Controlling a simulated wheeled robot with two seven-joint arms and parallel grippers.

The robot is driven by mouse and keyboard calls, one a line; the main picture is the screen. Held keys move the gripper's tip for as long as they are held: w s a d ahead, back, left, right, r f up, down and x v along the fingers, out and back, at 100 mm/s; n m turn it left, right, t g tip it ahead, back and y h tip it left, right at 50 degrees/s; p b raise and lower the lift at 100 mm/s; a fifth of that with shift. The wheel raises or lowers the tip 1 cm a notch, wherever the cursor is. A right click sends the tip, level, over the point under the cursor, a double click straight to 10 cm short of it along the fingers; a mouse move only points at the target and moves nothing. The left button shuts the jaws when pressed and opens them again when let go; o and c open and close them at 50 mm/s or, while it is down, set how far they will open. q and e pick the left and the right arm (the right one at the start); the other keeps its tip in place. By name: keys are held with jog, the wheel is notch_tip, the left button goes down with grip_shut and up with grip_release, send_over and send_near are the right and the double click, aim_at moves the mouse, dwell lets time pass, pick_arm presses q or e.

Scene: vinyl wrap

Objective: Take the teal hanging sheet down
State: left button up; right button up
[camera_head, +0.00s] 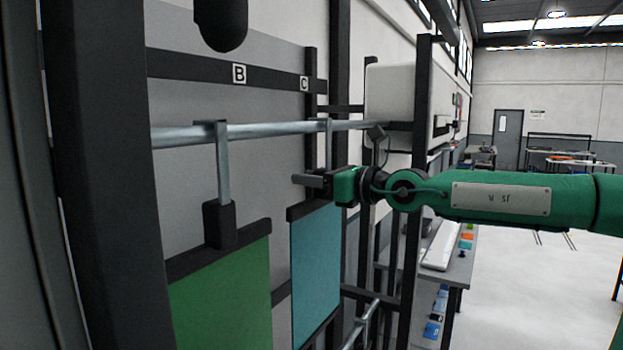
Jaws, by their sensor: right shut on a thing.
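The teal sheet (316,270) hangs below the rail (265,130) under the label C, with a dark bar along its top edge. A metal hanger (328,145) drops from the rail above it. My right arm comes in from the right, and its gripper (308,181) is at the top of the teal sheet, shut on its hanger. The gripper hides the hanger's lower part and the exact grip. My left gripper is not in view.
A green sheet (222,295) hangs to the left on its own hanger (223,165), close beside the teal one. Dark upright posts (422,180) frame the rack. Behind my right arm stands a side table (460,268) with small coloured items. Open floor lies at the right.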

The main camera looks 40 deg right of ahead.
notch_tip(320, 180, up, 2)
jog(key=shift+r+p, duration=0.15)
jog(key=shift+p, duration=0.15)
dwell(0.3)
jog(key=b+v, duration=1.2)
jog(key=v, duration=0.1)
jog(key=shift+b, duration=0.35)
dwell(0.5)
dwell(0.5)
